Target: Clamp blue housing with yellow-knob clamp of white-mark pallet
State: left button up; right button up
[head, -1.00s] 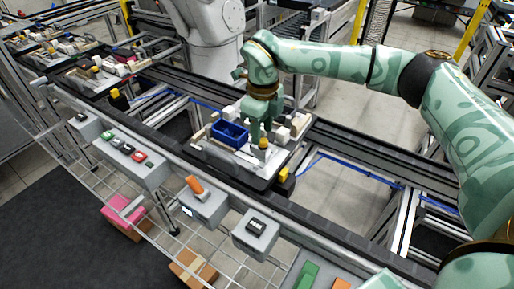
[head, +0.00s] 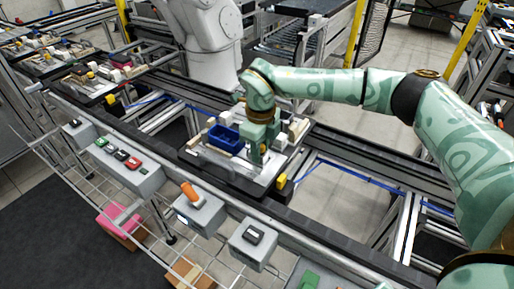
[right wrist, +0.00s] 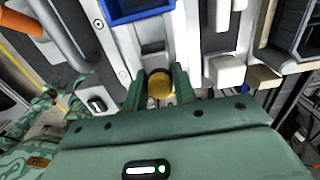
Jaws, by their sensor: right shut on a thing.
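The blue housing (head: 225,138), an open box, sits on the pallet (head: 217,167) on the conveyor; its edge also shows at the top of the right wrist view (right wrist: 140,10). My right gripper (head: 257,157) reaches down at the housing's right side. In the right wrist view its two fingers are shut on the yellow knob (right wrist: 160,86) of the clamp, one on each side. The fingers mostly hide the knob in the head view. I cannot make out a white mark, nor whether the clamp presses on the housing. My left gripper is not in view.
Pale blocks (head: 296,128) stand on the pallet right of my gripper. Other loaded pallets (head: 90,72) stand up the line at the left. A control box with an orange handle (head: 190,191) stands along the front rail. A white robot arm (head: 205,35) stands behind the conveyor.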

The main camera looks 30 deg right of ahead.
jog(key=shift+w, duration=0.15)
jog(key=shift+w+a, duration=0.65)
jog(key=shift+w, duration=0.3)
jog(key=o, duration=0.8)
jog(key=shift+c, duration=0.2)
notch_tip(320, 180, up, 8)
jog(key=p, duration=0.6)
jog(key=shift+r, duration=0.1)
